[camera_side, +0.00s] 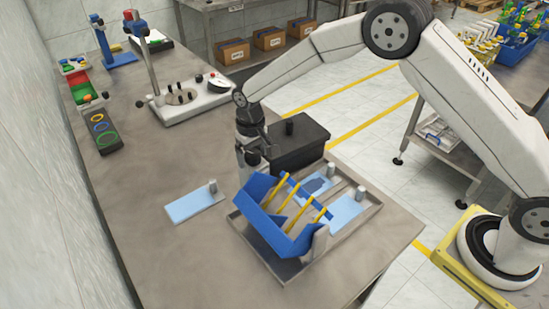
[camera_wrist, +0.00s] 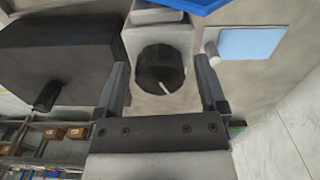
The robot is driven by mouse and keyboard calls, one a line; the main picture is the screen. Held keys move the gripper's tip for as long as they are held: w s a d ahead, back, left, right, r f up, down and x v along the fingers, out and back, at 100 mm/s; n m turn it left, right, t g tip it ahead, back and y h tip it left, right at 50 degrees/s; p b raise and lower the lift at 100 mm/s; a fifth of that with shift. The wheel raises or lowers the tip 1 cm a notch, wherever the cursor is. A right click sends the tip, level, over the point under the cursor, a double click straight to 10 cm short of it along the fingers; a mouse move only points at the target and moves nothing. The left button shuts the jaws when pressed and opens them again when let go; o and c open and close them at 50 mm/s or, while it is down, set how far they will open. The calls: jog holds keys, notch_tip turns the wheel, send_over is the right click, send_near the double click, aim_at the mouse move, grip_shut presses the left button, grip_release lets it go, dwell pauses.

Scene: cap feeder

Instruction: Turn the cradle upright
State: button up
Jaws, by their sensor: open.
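The blue cradle (camera_side: 268,226) with several yellow bars is tilted in a grey metal tray (camera_side: 284,275) on the bench. Only an edge of the cradle (camera_wrist: 190,5) shows at the top of the wrist view. A round black knob (camera_wrist: 158,72) with a white pointer line sits on a grey block (camera_wrist: 140,40) beside that edge. My gripper (camera_side: 252,155) is at the cradle's far end, pointing down. In the wrist view my gripper (camera_wrist: 163,70) is open, one finger either side of the knob, with gaps visible. The side view hides the knob behind my gripper.
A black box (camera_side: 297,145) stands close behind my gripper. Light blue pads with grey pegs lie in the tray (camera_side: 345,210) and on the bench (camera_side: 190,206). A dial fixture (camera_side: 185,98) stands at the back. The bench front left is clear.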

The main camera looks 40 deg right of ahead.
jog(key=shift+m, duration=1.8)
jog(key=c, duration=1.2)
jog(key=n, duration=0.4)
jog(key=shift+n, duration=2.9)
jog(key=o, duration=1.2)
